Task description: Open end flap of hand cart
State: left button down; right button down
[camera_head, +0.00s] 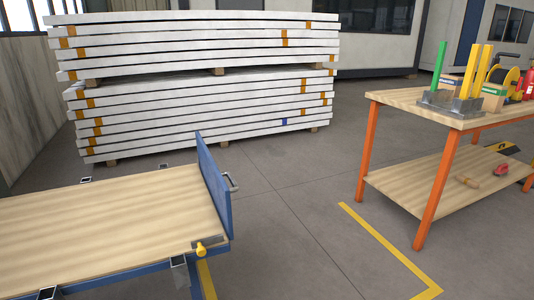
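The hand cart (110,225) stands at the lower left, with a light wooden deck on a blue metal frame. Its blue end flap (212,185) stands upright along the right end of the deck. A grey handle (231,182) sticks out from the flap's outer side. A yellow knob (201,249) with a metal latch plate sits at the near corner, beside the foot of the flap. The cart's left part runs out of the picture. Neither my left nor my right gripper shows in the head view.
A tall stack of white panels (200,95) stands behind the cart. An orange-legged workbench (400,98) with tools stands at the right. Yellow floor marking (385,245) lies in front of it. The grey floor between cart and bench is clear. A wall borders the left.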

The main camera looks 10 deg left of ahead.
aim_at(219, 189)
jog(key=l+u, duration=0.1)
jog(key=u, duration=0.35)
jog(key=i+l+u, duration=0.1)
jog(key=u, duration=0.4)
jog(key=l+u, duration=0.3)
jog(key=l, duration=0.25)
jog(key=l+u, duration=0.3)
jog(key=l, duration=0.25)
jog(key=k+l+u, duration=0.1)
jog(key=l, duration=0.95)
